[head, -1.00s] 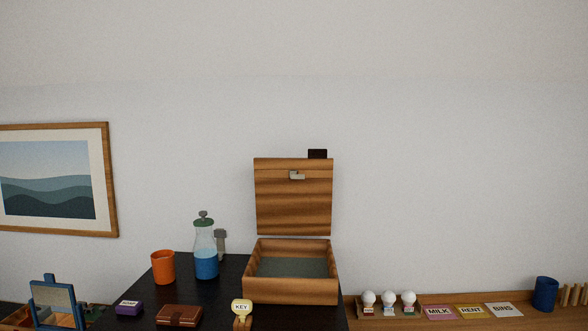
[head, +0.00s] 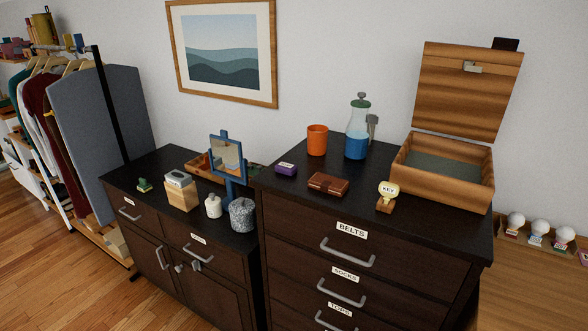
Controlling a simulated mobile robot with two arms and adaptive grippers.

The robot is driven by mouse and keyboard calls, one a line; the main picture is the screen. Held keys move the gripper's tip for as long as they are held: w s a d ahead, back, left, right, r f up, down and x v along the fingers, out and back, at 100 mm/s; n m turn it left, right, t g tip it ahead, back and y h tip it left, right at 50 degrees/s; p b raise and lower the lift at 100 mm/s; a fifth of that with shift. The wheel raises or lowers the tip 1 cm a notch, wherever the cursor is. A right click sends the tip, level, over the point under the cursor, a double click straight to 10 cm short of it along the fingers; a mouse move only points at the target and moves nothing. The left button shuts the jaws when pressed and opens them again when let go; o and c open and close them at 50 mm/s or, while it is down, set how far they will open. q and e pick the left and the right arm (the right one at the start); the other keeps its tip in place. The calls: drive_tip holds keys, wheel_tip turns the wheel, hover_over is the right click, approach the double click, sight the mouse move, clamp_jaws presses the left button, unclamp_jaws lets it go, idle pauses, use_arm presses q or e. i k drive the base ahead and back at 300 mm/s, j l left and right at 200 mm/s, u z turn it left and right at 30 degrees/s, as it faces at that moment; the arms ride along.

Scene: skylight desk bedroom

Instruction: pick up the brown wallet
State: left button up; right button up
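The brown wallet (head: 328,184) lies flat on the black top of the tall dresser (head: 300,156), near its front edge. It sits just right of a small purple box (head: 286,169) and left of a yellow key tag on a wooden stand (head: 387,196). Nothing covers the wallet. Neither of my grippers shows in the head view.
Behind the wallet stand an orange cup (head: 317,140) and a glass bottle with blue liquid (head: 357,130). An open wooden box (head: 443,176) is at right. A lower cabinet (head: 150,166) at left holds a mirror (head: 228,157) and jars. Wooden floor (head: 50,250) is clear at lower left.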

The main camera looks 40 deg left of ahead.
sight(336, 186)
drive_tip(key=u, duration=0.9)
drive_tip(key=i+j+z, duration=0.15)
drive_tip(key=j, duration=0.25)
drive_tip(key=j+z, duration=0.1)
drive_tip(key=j, duration=0.25)
drive_tip(key=i+j+z, duration=0.15)
drive_tip(key=j, duration=0.3)
